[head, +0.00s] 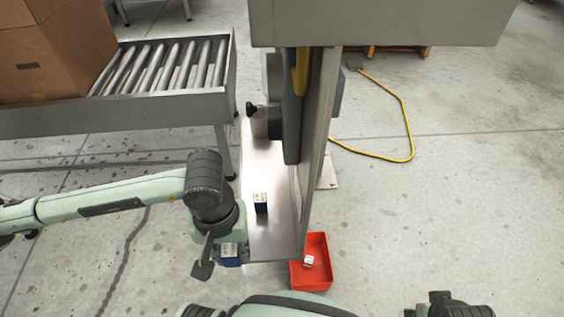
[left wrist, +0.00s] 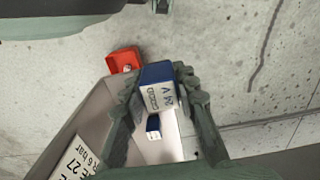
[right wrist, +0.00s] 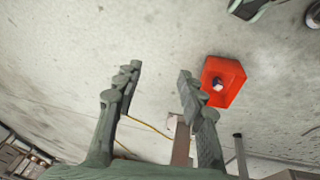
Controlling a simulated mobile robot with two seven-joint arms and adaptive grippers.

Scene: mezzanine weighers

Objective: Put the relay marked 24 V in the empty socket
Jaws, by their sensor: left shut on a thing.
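My left gripper (head: 218,256) is shut on a blue and white relay (head: 230,255), held beside the near left corner of the steel plate. In the left wrist view this relay (left wrist: 158,92) sits between the fingers, and its white face carries a mark that looks like 24 V. A second blue and white relay (head: 261,203) stands on the steel plate; its mark is too small to read. My right gripper (right wrist: 158,80) is open and empty in the right wrist view. I cannot make out the empty socket in any view.
A red bin (head: 325,281) with a small pale object (head: 308,262) stands at the plate's near right. The steel plate (head: 262,238) lies left of a tall upright panel (head: 318,150). A roller conveyor (head: 165,105) bears a carton (head: 50,50). A yellow cable (head: 407,130) lies on open floor at right.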

